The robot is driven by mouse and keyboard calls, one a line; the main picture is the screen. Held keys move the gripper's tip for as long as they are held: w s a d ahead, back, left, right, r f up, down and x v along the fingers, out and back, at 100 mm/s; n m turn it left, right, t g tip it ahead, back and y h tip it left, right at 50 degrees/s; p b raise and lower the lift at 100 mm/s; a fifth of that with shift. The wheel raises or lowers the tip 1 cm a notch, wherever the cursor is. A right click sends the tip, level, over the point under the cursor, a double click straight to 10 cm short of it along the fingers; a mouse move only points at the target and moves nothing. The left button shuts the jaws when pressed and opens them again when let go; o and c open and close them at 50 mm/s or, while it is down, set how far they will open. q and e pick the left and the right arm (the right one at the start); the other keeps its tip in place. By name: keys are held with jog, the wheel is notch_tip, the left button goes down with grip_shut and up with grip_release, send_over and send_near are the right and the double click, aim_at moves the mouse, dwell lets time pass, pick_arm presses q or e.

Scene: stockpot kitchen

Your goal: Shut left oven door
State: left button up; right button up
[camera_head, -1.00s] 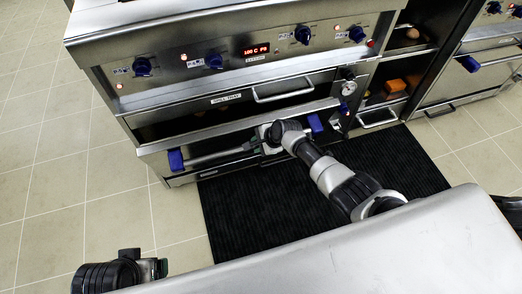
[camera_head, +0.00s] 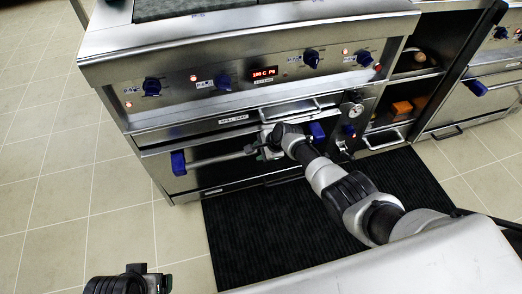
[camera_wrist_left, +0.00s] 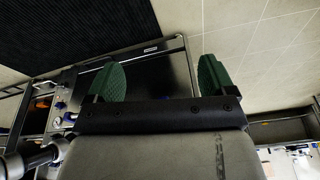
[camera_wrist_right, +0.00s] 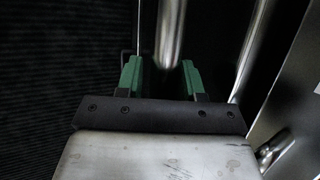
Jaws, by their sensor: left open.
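The left oven door (camera_head: 228,174) is a dark, steel-framed front under the control panel. Its steel bar handle (camera_head: 215,157) runs between two blue end brackets. A dark gap shows above the door, so it looks partly open. My right gripper (camera_head: 268,146) is at the right half of the handle. In the right wrist view, the bar (camera_wrist_right: 171,30) shows between the green fingers (camera_wrist_right: 161,78); whether they squeeze it is unclear. My left gripper (camera_wrist_left: 157,78) is open and empty, away from the oven. Only part of it shows at the head view's bottom left.
The control panel (camera_head: 205,80) has blue knobs and a red display. Open shelves (camera_head: 400,105) and another oven (camera_head: 475,99) stand to the right. A black mat (camera_head: 240,235) lies before the oven. Tiled floor at the left is clear.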

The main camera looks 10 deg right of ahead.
jog(key=shift+o, duration=1.2)
pick_arm(q)
jog(key=shift+r, duration=0.1)
pick_arm(e)
jog(key=shift+s, duration=0.1)
pick_arm(q)
jog(key=s+f+p, duration=0.3)
jog(key=f, duration=0.8)
jog(key=s+f+g+p, duration=0.1)
jog(key=s+f+p, duration=0.2)
jog(key=f, duration=0.8)
jog(key=shift+s+a+g+p, duration=0.3)
jog(key=shift+s+a+p, duration=0.1)
jog(key=shift+p, duration=0.2)
pick_arm(e)
jog(key=v, duration=1)
jog(key=shift+r, duration=0.35)
pick_arm(q)
jog(key=shift+f, duration=0.1)
pick_arm(e)
jog(key=shift+d, duration=0.1)
